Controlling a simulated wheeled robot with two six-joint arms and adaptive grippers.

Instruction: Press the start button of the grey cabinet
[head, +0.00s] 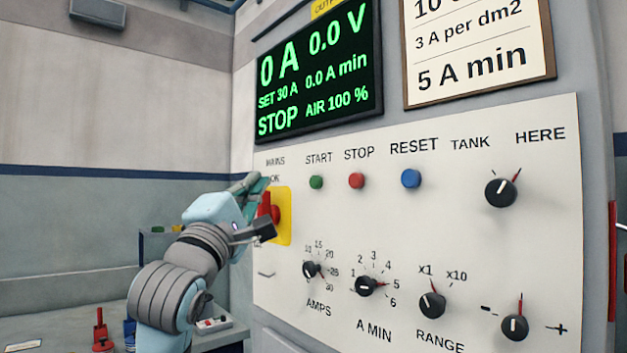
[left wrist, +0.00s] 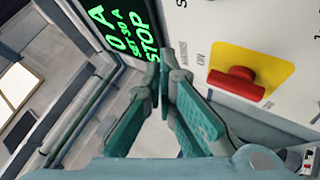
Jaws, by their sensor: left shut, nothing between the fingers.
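The grey cabinet has a white control panel (head: 440,230). The green start button (head: 316,182) sits under the word START, left of the red stop button (head: 357,181) and the blue reset button (head: 411,179). My left gripper (head: 256,182) is shut and empty, in front of the panel's left edge, to the left of the start button and apart from it. In the left wrist view its teal fingers (left wrist: 163,72) are together, beside the red mains switch (left wrist: 236,82) on its yellow plate. The start button does not show in that view. My right gripper is not in view.
The display (head: 318,72) reads 0 A, 0.0 V and STOP. Below the buttons are several black knobs, among them the amps knob (head: 312,269) and the range knob (head: 432,304). The red mains switch (head: 268,212) stands out from the panel, partly behind my left gripper.

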